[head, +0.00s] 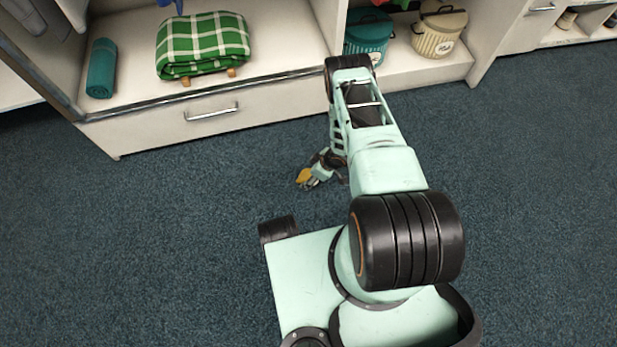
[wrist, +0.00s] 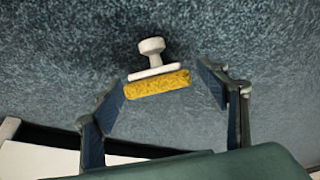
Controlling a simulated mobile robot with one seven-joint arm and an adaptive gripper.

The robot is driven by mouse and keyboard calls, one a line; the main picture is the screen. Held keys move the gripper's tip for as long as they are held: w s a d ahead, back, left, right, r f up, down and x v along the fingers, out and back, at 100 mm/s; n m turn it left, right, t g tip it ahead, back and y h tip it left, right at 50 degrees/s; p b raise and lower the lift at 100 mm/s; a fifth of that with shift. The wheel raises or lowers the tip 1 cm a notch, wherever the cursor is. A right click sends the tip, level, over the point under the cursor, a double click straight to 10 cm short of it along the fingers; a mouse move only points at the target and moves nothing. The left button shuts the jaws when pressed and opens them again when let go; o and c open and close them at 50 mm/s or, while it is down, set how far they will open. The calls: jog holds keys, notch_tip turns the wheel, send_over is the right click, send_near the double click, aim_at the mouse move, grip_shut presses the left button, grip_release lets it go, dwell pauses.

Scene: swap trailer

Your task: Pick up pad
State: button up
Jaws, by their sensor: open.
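The pad (wrist: 157,84) is a yellow, sponge-like strip on a white backing with a round white knob. It lies on the blue carpet in the wrist view, and its yellow face points towards me. My gripper (wrist: 163,76) is open, with one finger to the left of the pad and one to the right. The pad sits around the level of the fingertips, nearer the left one; I cannot tell whether they touch. In the head view a small yellow part of the pad (head: 303,175) shows beside my gripper (head: 316,176), low over the floor.
A white storage unit with a drawer (head: 205,117) stands behind. On it are a green checked blanket (head: 203,46) and a teal roll (head: 101,69). A teal bin (head: 366,36) and a cream bin (head: 438,31) stand further right. Carpet (head: 540,190) is clear on both sides.

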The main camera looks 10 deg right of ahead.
jog(key=shift+r, duration=0.1)
jog(key=c, duration=1.4)
jog(key=shift+o, duration=0.2)
jog(key=shift+r, duration=0.1)
